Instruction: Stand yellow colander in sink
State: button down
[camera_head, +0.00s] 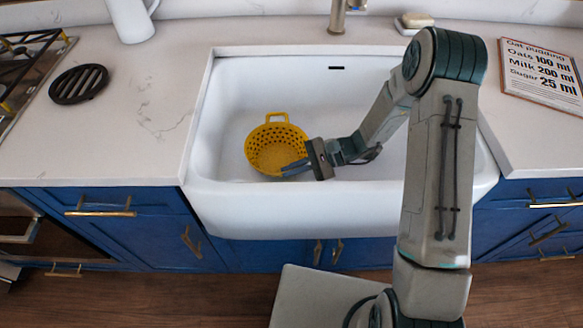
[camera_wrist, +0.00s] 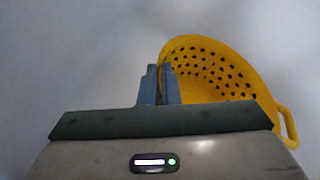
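The yellow colander (camera_head: 270,135) is inside the white sink (camera_head: 230,98), left of the middle and near the front wall. One loop handle points to the back, and its open top faces up toward the head camera. I cannot tell whether its base touches the sink floor. My gripper (camera_head: 294,167) reaches in from the right to the colander's near right rim. In the wrist view, the fingers (camera_wrist: 160,84) are close together with the yellow rim between them, and the colander (camera_wrist: 215,70) extends to the right. Its lower part is hidden behind my gripper body.
A tap (camera_head: 338,17) and a soap dish (camera_head: 413,22) stand behind the sink. A black trivet (camera_head: 79,83), a white jug (camera_head: 130,20) and a hob (camera_head: 25,55) are on the left. A recipe board (camera_head: 541,75) lies on the right. The sink's back left is clear.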

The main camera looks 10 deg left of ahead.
jog(key=shift+f, duration=0.1)
jog(key=c, duration=1.6)
grip_release()
jog(key=shift+c, duration=0.2)
jog(key=shift+r, duration=0.3)
jog(key=v, duration=1.2)
